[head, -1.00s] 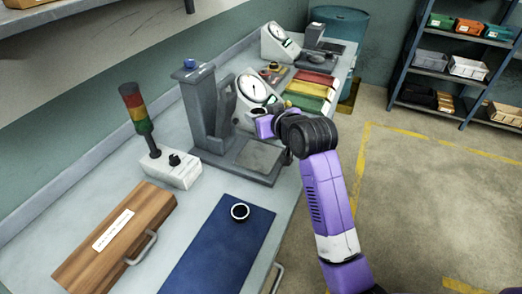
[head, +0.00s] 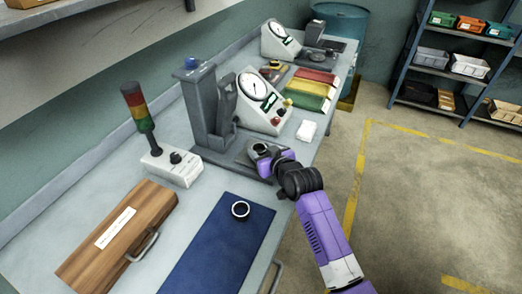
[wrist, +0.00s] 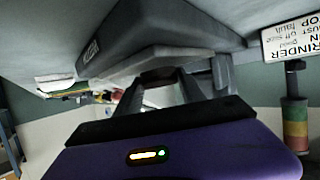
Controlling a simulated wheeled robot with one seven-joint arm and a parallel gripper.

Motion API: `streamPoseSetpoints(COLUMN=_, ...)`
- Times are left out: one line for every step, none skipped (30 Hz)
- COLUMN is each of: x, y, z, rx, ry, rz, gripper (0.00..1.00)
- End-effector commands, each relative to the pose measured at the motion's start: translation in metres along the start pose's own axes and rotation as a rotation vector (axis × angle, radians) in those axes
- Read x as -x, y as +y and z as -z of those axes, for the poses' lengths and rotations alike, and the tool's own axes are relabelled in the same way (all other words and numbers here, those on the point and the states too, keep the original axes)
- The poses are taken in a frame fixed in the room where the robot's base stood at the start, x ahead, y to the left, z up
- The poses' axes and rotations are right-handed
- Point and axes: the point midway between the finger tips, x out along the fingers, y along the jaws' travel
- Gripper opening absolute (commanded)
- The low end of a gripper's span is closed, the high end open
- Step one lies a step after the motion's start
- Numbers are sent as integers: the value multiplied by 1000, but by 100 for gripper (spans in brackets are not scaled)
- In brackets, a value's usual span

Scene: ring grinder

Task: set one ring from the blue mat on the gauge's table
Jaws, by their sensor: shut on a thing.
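My gripper (head: 261,150) is shut on a dark ring (head: 262,147) above or at the right end of the grey base plate (head: 238,157). I cannot tell whether the ring touches the plate. The plate belongs to a grey upright stand (head: 207,110), beside a white dial box (head: 258,92). In the wrist view, my gripper (wrist: 160,88) has its dark fingers around the ring, partly hidden by the purple gripper body. Another dark ring (head: 240,210) lies on the blue mat (head: 218,250), apart from my gripper.
A wooden case (head: 118,238) lies left of the mat. A signal lamp on a white box (head: 172,166) stands left of the stand. Red, yellow and green trays (head: 309,92), a white block (head: 306,131) and a second dial box (head: 280,42) are farther back. The floor right is clear.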

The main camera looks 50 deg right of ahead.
Motion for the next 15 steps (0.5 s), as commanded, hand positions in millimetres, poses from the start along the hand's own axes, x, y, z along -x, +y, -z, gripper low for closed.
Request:
streamPoseSetpoints(x=0, y=0, z=0, rx=0, ry=2, rz=0, gripper=1)
streamPoseSetpoints(x=0, y=0, z=1, rx=0, ry=2, rz=0, gripper=1)
streamPoseSetpoints(x=0, y=0, z=1, rx=0, ry=2, rz=0, gripper=1)
streamPoseSetpoints(x=0, y=0, z=1, rx=0, ry=2, rz=0, gripper=1)
streamPoseSetpoints(x=0, y=0, z=1, rx=0, ry=2, rz=0, gripper=1)
streamPoseSetpoints(x=0, y=0, z=1, rx=0, ry=2, rz=0, gripper=1)
streamPoseSetpoints(x=0, y=0, z=0, rx=0, ry=2, rz=0, gripper=1)
streamPoseSetpoints(x=-1, y=0, z=-1, rx=0, ry=2, rz=0, gripper=1)
streamPoseSetpoints(x=-1, y=0, z=-2, rx=0, ry=2, rz=0, gripper=1)
streamPoseSetpoints(x=-2, y=0, z=-3, rx=0, ry=2, rz=0, gripper=1)
streamPoseSetpoints(x=-2, y=0, z=-3, rx=0, ry=1, rz=1, gripper=48)
streamPoseSetpoints(x=-1, y=0, z=-2, rx=0, ry=1, rz=0, gripper=56)
streamPoseSetpoints(x=-1, y=0, z=-2, rx=0, ry=1, rz=1, gripper=62)
streamPoseSetpoints(x=-1, y=0, z=-2, rx=0, ry=1, rz=1, gripper=68)
streamPoseSetpoints(x=-1, y=0, z=-2, rx=0, ry=0, rz=1, gripper=68)
